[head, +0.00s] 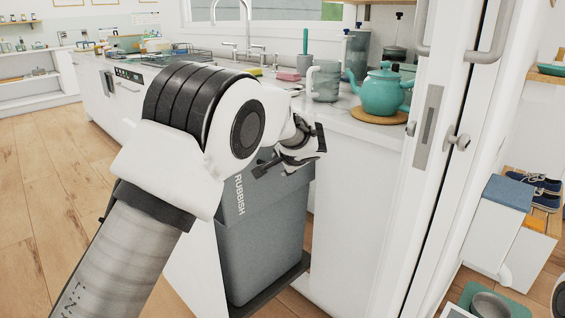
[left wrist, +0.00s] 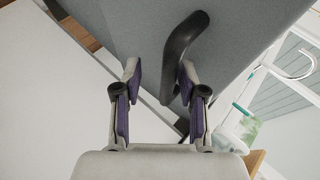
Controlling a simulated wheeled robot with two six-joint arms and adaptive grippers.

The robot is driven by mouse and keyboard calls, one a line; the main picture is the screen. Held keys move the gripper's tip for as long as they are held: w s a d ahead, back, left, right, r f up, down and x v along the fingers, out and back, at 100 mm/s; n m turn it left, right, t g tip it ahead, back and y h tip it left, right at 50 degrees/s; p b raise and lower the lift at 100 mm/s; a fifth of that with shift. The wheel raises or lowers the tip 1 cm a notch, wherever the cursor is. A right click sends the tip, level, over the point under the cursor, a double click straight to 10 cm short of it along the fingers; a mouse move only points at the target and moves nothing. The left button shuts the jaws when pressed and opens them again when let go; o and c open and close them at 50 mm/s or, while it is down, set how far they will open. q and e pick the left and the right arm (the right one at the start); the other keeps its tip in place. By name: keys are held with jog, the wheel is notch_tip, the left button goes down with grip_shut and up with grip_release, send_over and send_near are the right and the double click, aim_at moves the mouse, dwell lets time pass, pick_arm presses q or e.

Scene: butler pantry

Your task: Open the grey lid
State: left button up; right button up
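The grey bin (head: 262,240) marked RUBBISH stands in the opening under the counter. My left arm and gripper hide much of its top in the head view. My left gripper (head: 298,150) is at the bin's top. In the left wrist view a flat grey surface, apparently the lid (left wrist: 130,25), carries a dark curved handle (left wrist: 180,52). My left gripper (left wrist: 160,82) is open there, with its two fingers apart. The handle's lower end shows between the fingertips, nearer the right-hand finger. I cannot tell whether they touch. My right gripper is not in view.
A white door frame (head: 437,130) stands to the right of the bin. The wooden floor (head: 40,200) at left is clear.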

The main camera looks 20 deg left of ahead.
pick_arm(q)
jog(key=v, duration=1.2)
